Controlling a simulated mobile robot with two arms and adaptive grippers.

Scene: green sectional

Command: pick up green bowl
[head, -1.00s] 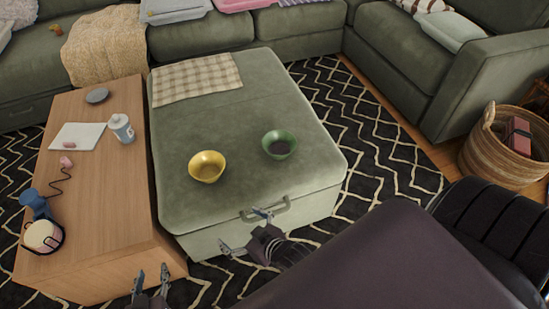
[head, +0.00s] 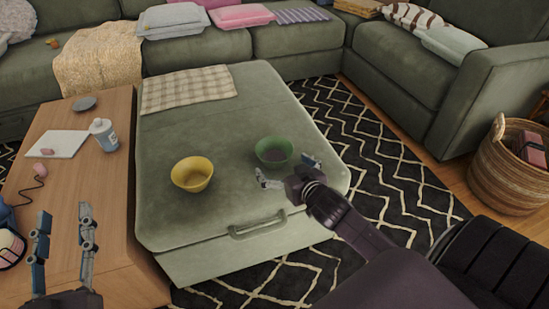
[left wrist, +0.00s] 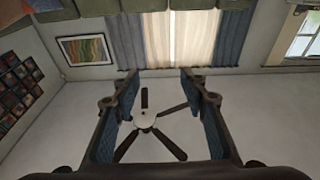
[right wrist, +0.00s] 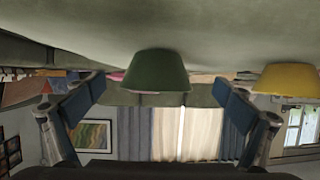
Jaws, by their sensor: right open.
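The green bowl (head: 274,151) stands upright on the green ottoman (head: 200,122), near its right front corner. My right gripper (head: 287,172) is open just in front of the bowl, its fingers apart on the near side. In the right wrist view the bowl (right wrist: 154,72) appears upside down, centred between the open fingers (right wrist: 158,100) and a little beyond them. Nothing is between the fingers. My left gripper (head: 63,242) is open and empty over the near part of the wooden table; its spread fingers (left wrist: 158,95) also show in the left wrist view.
A yellow bowl (head: 192,174) stands left of the green bowl. A checkered cloth (head: 187,89) lies at the ottoman's back. The wooden table (head: 100,190) carries a mug-like bottle (head: 104,134). A wicker basket (head: 506,175) stands at right on the floor.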

